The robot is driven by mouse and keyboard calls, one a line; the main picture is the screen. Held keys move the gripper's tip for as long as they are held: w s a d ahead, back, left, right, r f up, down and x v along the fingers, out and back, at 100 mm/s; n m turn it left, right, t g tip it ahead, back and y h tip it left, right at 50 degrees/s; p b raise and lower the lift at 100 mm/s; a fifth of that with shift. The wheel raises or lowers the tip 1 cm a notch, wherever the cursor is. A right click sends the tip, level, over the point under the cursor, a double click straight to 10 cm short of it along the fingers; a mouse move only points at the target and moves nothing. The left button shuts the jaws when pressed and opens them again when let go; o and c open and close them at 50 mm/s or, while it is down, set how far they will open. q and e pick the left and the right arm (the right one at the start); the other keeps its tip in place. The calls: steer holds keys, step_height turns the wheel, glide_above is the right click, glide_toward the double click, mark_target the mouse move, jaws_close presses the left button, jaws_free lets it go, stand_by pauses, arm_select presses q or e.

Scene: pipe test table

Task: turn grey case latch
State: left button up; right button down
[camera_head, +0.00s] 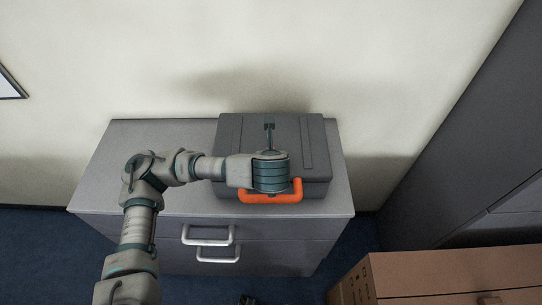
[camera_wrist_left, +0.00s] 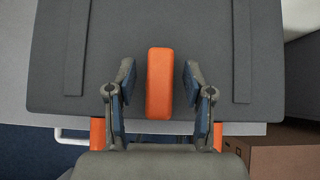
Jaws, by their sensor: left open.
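The grey case (camera_head: 230,135) lies closed on top of a grey cabinet, its lid filling most of the left wrist view (camera_wrist_left: 200,25). An orange latch (camera_wrist_left: 159,85) stands out as an upright bar in the left wrist view; the head view does not show it clearly, behind my gripper. An orange carry handle (camera_head: 285,197) is at the case's front, and its two ends show at the bottom of the left wrist view.
The grey cabinet (camera_head: 120,170) has two drawers with metal pulls (camera_head: 208,237). A cardboard box (camera_head: 440,272) stands at the lower right, and a tall grey cabinet (camera_head: 460,140) is on the right. The cabinet top left of the case is free apart from my arm above it.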

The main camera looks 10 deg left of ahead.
arm_select(q)
steer(key=v, duration=1.1)
steer(key=shift+s+d+r, duration=0.15)
steer(key=shift+s+r, duration=0.05)
steer(key=shift+r, duration=0.05)
steer(key=shift+f, duration=0.1)
